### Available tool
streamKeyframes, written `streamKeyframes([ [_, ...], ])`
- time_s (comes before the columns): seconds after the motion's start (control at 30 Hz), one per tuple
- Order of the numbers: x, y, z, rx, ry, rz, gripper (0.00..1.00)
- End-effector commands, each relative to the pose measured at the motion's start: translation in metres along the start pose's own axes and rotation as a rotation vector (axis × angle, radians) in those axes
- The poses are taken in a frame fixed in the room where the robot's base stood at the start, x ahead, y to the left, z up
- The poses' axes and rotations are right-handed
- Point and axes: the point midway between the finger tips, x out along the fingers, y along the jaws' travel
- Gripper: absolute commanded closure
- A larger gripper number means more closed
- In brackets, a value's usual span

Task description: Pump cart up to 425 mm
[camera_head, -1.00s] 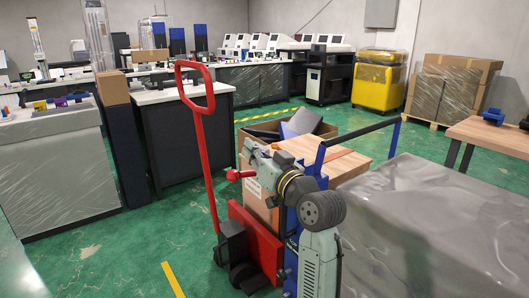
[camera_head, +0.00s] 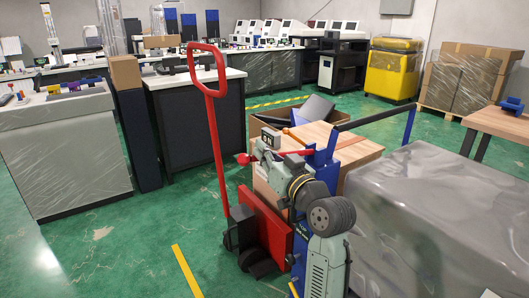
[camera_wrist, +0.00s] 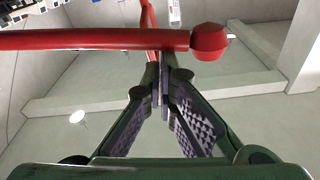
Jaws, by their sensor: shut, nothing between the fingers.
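The red cart (camera_head: 272,236), with black wheels, stands on the green floor. Its tall red loop handle (camera_head: 216,130) leans up and left. A red bar with a round red knob (camera_head: 243,159) juts out beside my gripper (camera_head: 262,152); my green arm hides where it joins. In the wrist view the red bar (camera_wrist: 90,40) crosses horizontally just beyond the fingertips, its knob (camera_wrist: 208,42) at the right. My gripper (camera_wrist: 161,80) is shut and empty, fingertips together just below the bar. I cannot tell whether they touch it.
A wood-topped box or bench (camera_head: 345,150) stands behind my arm. A grey wrapped block (camera_head: 440,215) fills the right front. A black cabinet (camera_head: 200,115) stands behind the handle. Green floor (camera_head: 110,245) is clear at left front, with a yellow stripe (camera_head: 187,272).

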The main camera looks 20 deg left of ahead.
Motion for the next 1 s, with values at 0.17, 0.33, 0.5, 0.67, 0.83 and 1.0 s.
streamKeyframes([
  [0.17,-0.001,0.000,0.012,-0.035,-0.003,-0.005,1.00],
  [0.33,-0.004,-0.001,0.031,-0.106,-0.005,-0.016,1.00],
  [0.5,-0.008,0.000,0.056,-0.218,-0.004,-0.031,1.00],
  [0.67,-0.010,0.003,0.077,-0.327,-0.006,-0.046,1.00],
  [0.83,-0.012,0.006,0.092,-0.407,-0.007,-0.059,1.00],
  [1.0,-0.013,0.009,0.101,-0.403,-0.008,-0.058,1.00],
])
